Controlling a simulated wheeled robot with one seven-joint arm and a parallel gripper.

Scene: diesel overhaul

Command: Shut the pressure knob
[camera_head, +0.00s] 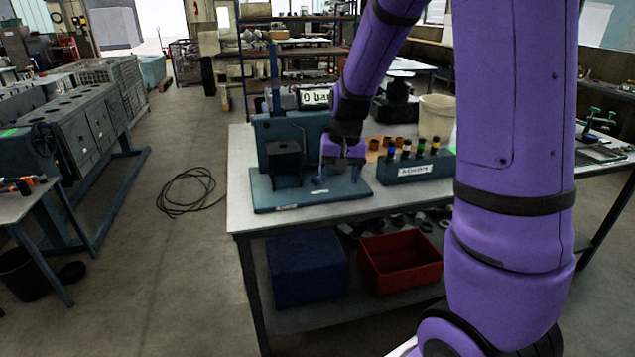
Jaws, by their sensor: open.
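A blue-green test stand (268,198) sits on the near left part of the workbench, with a flat base, an upright back and a dark block (285,160) on its left. My gripper (340,175) is open, pointing down over the right part of the stand's base, just right of the dark block. I cannot make out the pressure knob; my gripper and arm cover part of the stand. I cannot tell whether the fingers touch anything.
A blue-green rack (415,170) with several coloured-top items stands right of the stand, with a cream bucket (436,117) behind. A blue box (306,268) and a red crate (400,262) sit on the lower shelf. A cable (187,192) lies on the floor left.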

